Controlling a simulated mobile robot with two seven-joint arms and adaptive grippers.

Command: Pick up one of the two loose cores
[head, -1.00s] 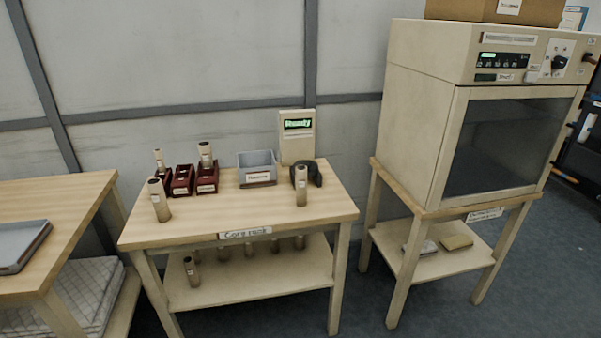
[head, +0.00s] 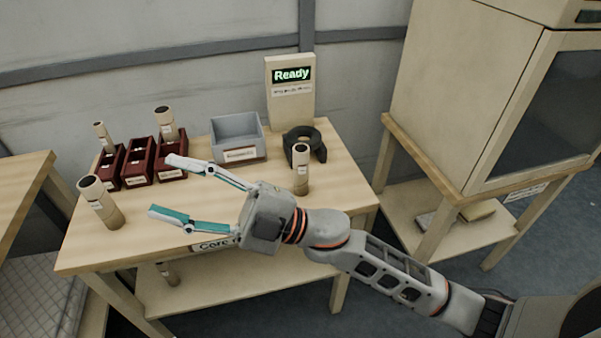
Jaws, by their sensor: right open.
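One loose beige core (head: 101,203) stands at the left front of the table top and looks slightly tilted in the picture. A second loose core (head: 301,170) stands upright at the right of the table, behind my right arm. My right gripper (head: 162,187) is open and empty above the table. Its two fingers point left toward the left core, with a gap between the tips and that core. My left gripper is not in view.
Dark red bins (head: 139,162) stand at the back left, with cores (head: 166,124) by them. A grey bin (head: 238,138), a black ring-shaped object (head: 304,145) and a "Ready" display (head: 291,92) are at the back. Bare table (head: 130,230) lies below the gripper.

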